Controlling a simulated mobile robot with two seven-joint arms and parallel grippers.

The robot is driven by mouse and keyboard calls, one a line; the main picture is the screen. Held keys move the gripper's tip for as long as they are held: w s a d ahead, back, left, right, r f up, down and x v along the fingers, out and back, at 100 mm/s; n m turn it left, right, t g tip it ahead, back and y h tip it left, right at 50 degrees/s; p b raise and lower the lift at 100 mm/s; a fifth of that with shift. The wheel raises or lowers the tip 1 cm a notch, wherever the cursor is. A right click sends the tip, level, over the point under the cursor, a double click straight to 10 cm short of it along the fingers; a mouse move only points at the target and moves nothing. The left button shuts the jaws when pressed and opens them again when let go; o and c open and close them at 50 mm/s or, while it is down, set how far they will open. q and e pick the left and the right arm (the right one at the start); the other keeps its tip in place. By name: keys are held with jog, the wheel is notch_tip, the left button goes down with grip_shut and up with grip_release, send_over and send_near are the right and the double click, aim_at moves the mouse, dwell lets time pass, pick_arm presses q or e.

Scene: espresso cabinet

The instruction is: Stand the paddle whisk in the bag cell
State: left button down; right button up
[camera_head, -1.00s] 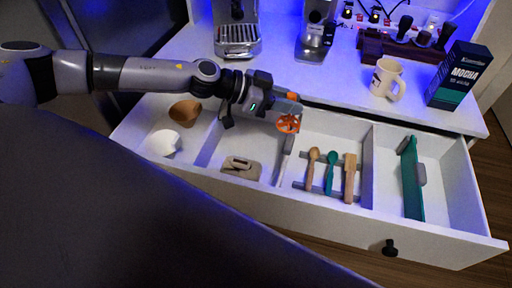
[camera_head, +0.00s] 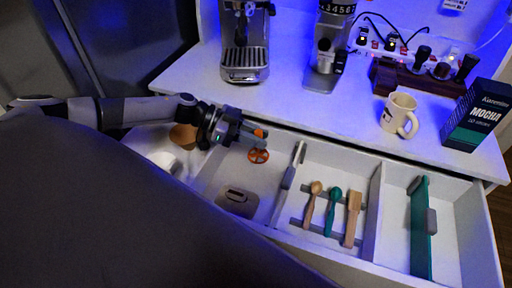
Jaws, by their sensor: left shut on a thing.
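My left gripper (camera_head: 252,136) is shut over the back of the open drawer, near the counter edge. An orange spoked wheel-like head (camera_head: 258,156) shows just under its fingertips; it appears to be the paddle whisk, with its handle hidden by the gripper. The head hangs over the back part of the cell with the taupe bag (camera_head: 237,202). I cannot tell whether it touches the drawer floor. The bag lies toward the front of that cell. A thin white strip with a grey part (camera_head: 287,180) lies right of the whisk head. My right gripper is not in view.
Wooden spoon (camera_head: 311,203), green spoon (camera_head: 332,211) and wooden paddle (camera_head: 352,218) lie to the right. A green panel (camera_head: 421,228) stands in the right cell. Brown (camera_head: 184,136) and white (camera_head: 164,161) cups sit left. Mug (camera_head: 399,114) and mocha box (camera_head: 478,116) stand on the counter.

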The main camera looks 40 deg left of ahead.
aim_at(256, 154)
pick_arm(q)
jog(key=shift+f, duration=1.9)
jog(key=shift+f+b, duration=0.15)
jog(key=shift+b, duration=0.15)
jog(key=c, duration=0.9)
grip_release()
jog(key=shift+a+r, duration=0.1)
jog(key=shift+r, duration=0.1)
jog(key=shift+b+v, duration=0.6)
jog(key=shift+v, duration=5.25)
